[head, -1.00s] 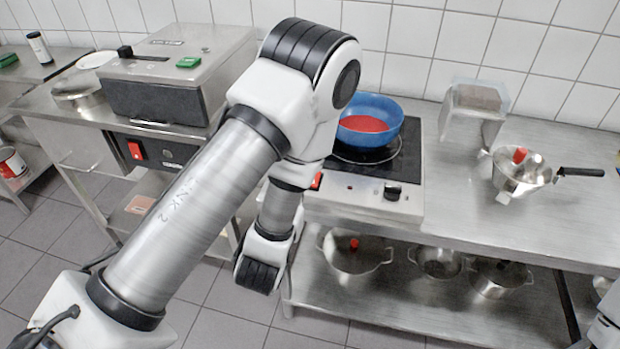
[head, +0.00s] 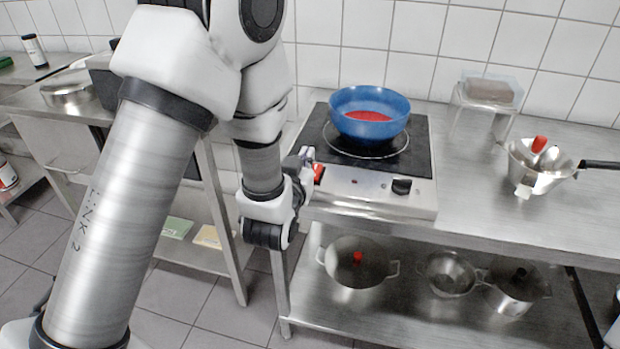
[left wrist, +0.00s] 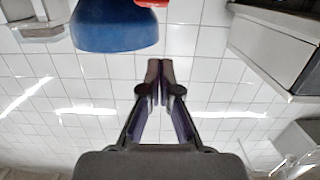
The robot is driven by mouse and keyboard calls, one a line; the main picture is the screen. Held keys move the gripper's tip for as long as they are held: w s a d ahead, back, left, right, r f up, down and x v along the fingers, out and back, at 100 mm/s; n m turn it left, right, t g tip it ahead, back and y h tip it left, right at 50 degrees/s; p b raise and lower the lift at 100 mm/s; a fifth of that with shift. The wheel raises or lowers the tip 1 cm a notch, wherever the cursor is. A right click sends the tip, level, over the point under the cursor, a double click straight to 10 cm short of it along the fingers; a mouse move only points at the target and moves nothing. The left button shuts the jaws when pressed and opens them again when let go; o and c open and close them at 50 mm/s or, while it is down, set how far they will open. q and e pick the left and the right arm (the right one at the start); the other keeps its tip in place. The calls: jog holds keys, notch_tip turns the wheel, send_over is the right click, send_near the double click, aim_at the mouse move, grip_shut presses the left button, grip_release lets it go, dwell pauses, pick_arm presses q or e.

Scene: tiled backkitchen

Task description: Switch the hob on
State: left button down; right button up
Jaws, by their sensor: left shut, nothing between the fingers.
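The hob (head: 365,198) stands on the steel counter, with a black glass top and a steel front panel. Its red switch (head: 318,173) is at the left end of the panel, partly hidden by my gripper; I cannot tell its position. A black knob (head: 401,186) is further right. A blue pan (head: 368,112) with red contents sits on the hob; it also shows in the left wrist view (left wrist: 112,28). My left gripper (head: 307,157) is shut and empty, close beside the switch; contact is unclear. Its closed fingers show in the left wrist view (left wrist: 160,82). My right gripper is out of view.
A strainer pan (head: 535,165) and a clear-topped steel stand (head: 488,95) are on the counter to the right. Pots (head: 357,270) stand on the shelf below. Another steel table is on the left, behind my arm.

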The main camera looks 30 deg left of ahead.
pick_arm(q)
jog(key=x, duration=0.3)
jog(key=shift+w+a+f, duration=0.15)
jog(key=shift+w+f, duration=0.05)
jog(key=shift+f, duration=0.2)
jog(key=shift+w+f, duration=0.2)
jog(key=shift+f, duration=1.35)
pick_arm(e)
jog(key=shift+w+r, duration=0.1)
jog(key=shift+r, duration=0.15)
